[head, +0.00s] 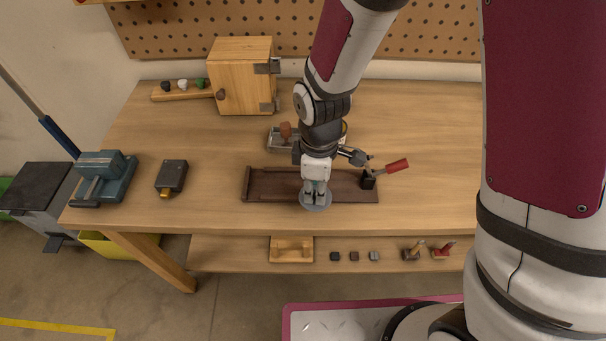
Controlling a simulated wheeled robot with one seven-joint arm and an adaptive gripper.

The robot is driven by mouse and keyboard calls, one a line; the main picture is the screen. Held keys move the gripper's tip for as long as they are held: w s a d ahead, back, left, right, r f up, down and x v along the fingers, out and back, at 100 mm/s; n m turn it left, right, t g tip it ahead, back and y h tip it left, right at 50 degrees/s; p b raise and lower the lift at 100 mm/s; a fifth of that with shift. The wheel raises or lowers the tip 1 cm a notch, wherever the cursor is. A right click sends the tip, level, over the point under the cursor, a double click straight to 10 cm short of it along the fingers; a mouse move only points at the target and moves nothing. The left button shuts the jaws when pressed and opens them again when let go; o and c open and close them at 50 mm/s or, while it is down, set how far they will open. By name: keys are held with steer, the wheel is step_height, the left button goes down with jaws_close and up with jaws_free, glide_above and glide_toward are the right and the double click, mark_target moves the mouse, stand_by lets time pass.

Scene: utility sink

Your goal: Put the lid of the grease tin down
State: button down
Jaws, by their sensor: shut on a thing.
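My gripper (315,193) points down above the front part of the wooden workbench. It is shut on a round blue-grey disc, the lid (316,207), and the fingers cover its middle. The lid is over the front edge of a long dark brown tray (268,183); I cannot tell whether it touches the tray. I cannot make out the grease tin; part of a yellowish rounded thing (345,128) shows behind my wrist, mostly hidden.
A black block (368,181) and a red-handled tool (394,166) are at the tray's right end. A small metal tray (279,144) is behind. A blue vise (103,176) and dark box (171,177) stand left. A wooden cabinet (242,78) stands at the back. The right bench top is clear.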

steer(key=w+a, duration=0.1)
steer(key=w, duration=0.1)
steer(key=w+a, duration=0.1)
steer(key=w, duration=0.1)
steer(key=w+a, duration=0.1)
steer(key=w, duration=0.2)
steer(key=shift+f, duration=0.35)
steer(key=shift+w+f+p, duration=0.1)
steer(key=shift+f+p, duration=0.4)
steer(key=shift+f, duration=1.3)
steer(key=shift+f, duration=0.1)
steer(key=c, duration=1.5)
jaws_free()
steer(key=shift+o, duration=0.2)
step_height(320, 180, up, 12)
steer(key=b, duration=0.1)
steer(key=shift+r, duration=0.2)
